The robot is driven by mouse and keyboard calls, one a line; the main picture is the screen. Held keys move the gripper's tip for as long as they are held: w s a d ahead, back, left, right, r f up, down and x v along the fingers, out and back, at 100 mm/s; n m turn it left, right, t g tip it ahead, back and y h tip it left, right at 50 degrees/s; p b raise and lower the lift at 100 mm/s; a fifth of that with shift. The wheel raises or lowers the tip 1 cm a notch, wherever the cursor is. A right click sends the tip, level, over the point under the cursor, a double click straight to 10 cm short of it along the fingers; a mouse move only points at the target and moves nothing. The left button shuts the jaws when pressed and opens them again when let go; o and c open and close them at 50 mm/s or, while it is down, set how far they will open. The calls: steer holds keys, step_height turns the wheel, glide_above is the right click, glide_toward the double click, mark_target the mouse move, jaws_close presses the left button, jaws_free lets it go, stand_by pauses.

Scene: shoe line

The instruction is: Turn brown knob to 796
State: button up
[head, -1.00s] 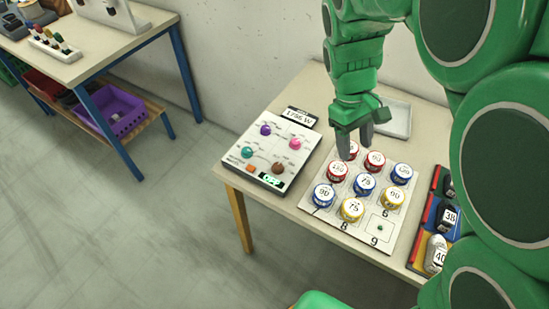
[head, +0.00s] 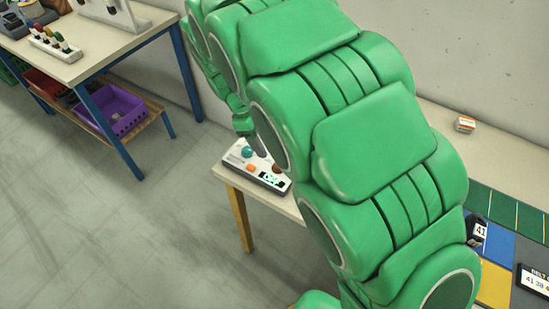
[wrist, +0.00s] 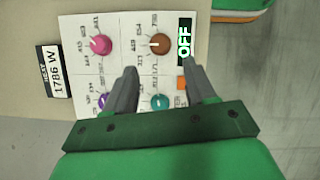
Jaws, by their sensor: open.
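The brown knob (wrist: 159,44) sits on the white control panel (wrist: 125,72), with a pale pointer line toward the left in the wrist view. The numbers around it are too small to read surely. My gripper (wrist: 161,67) is open and empty, its fingertips just below the brown knob in that view, spread wider than the knob. Whether they touch the panel I cannot tell. A display (wrist: 185,37) beside the knob reads OFF. In the head view my arm hides much of the panel (head: 237,159); the brown knob (head: 277,169) shows partly.
Also on the panel are a pink knob (wrist: 99,45), a teal knob (wrist: 160,103), a purple knob (wrist: 104,101) and an orange button (wrist: 182,83). A sign (wrist: 53,72) reads 1786 W.

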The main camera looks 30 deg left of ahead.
mark_target(277, 164)
steer(key=shift+x, duration=3.8)
jaws_close()
